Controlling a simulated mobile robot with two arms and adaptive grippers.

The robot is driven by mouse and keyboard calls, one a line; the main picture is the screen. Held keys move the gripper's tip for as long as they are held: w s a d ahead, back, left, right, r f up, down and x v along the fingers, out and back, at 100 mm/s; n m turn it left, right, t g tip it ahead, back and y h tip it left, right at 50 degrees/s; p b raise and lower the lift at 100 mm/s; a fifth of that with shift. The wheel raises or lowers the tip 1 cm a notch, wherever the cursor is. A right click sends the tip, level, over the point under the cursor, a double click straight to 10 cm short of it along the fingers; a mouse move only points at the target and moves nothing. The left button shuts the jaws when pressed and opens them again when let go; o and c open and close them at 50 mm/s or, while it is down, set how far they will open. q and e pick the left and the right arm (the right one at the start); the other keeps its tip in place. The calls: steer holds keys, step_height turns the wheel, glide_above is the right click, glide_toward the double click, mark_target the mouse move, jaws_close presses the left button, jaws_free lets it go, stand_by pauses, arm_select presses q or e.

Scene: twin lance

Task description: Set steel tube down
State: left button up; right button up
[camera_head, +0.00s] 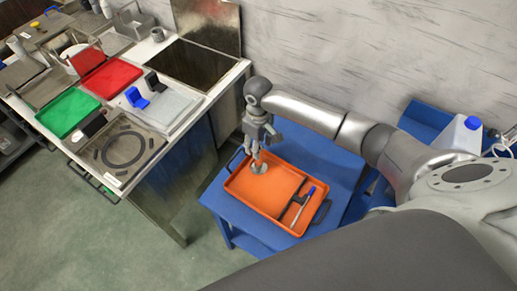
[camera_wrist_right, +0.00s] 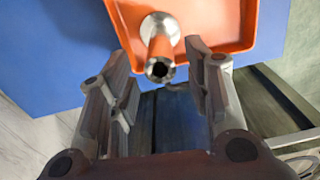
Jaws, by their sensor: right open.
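The steel tube (camera_head: 264,170) stands upright on its round flange in the left part of the orange tray (camera_head: 233,187). In the right wrist view the tube (camera_wrist_right: 161,47) shows its open end toward the camera, with an orange tint along its side. My right gripper (camera_head: 260,150) is above the tube, pointing down. In the wrist view the right gripper's two fingers (camera_wrist_right: 158,58) are spread, one on each side of the tube's end, with visible gaps. My left gripper is not in view.
A workbench at left carries a green tray (camera_head: 68,112), a red tray (camera_head: 111,78) and a ring plate (camera_head: 122,150). A white jug (camera_head: 460,134) stands at right.

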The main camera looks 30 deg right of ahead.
step_height(320, 180, up, 9)
steer(key=shift+b, duration=0.35)
steer(key=shift+f, duration=0.15)
